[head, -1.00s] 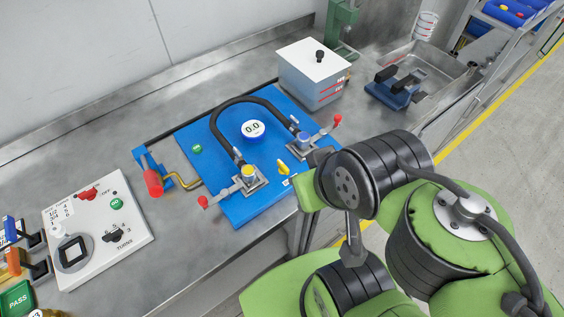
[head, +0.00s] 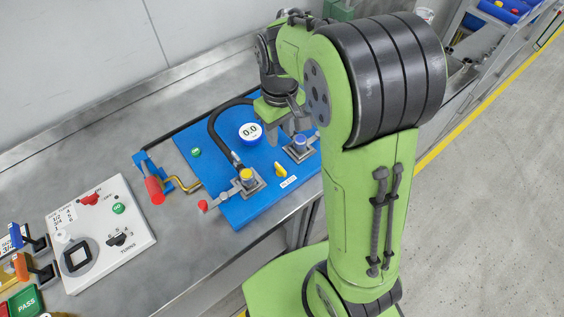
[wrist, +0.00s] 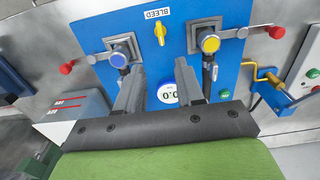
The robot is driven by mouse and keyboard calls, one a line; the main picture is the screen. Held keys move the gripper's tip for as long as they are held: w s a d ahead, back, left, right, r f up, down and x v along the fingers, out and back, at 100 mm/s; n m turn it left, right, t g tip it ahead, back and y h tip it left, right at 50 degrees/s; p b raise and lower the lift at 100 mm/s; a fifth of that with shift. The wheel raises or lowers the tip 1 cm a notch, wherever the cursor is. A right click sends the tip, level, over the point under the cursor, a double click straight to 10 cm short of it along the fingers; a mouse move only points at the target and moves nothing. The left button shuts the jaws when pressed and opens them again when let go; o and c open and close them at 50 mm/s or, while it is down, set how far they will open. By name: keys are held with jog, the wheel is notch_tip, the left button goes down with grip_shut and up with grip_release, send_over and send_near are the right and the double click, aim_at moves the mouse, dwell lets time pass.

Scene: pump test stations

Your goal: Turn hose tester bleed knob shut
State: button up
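The yellow bleed knob (head: 280,170) sits near the front edge of the blue hose tester board (head: 240,209), beside a small white label. In the wrist view the knob (wrist: 160,34) is at the top middle, below the BLEED label (wrist: 157,13). My gripper (head: 284,128) is above the back right part of the board, behind the knob and apart from it. In the wrist view my gripper (wrist: 164,68) has its two fingers spread with nothing between them. The round gauge (head: 250,133) reads 0.0.
A black hose (head: 213,130) arches over the board between a yellow-capped fitting (head: 247,176) and a blue-capped fitting (head: 300,142). Red-tipped levers flank them. A red-handled crank (head: 154,190) stands left. A white control box (head: 138,236) lies further left.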

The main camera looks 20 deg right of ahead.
aim_at(280, 167)
notch_tip(280, 167, down, 15)
jog(key=b, duration=0.3)
jog(key=shift+r, duration=0.15)
grip_shut()
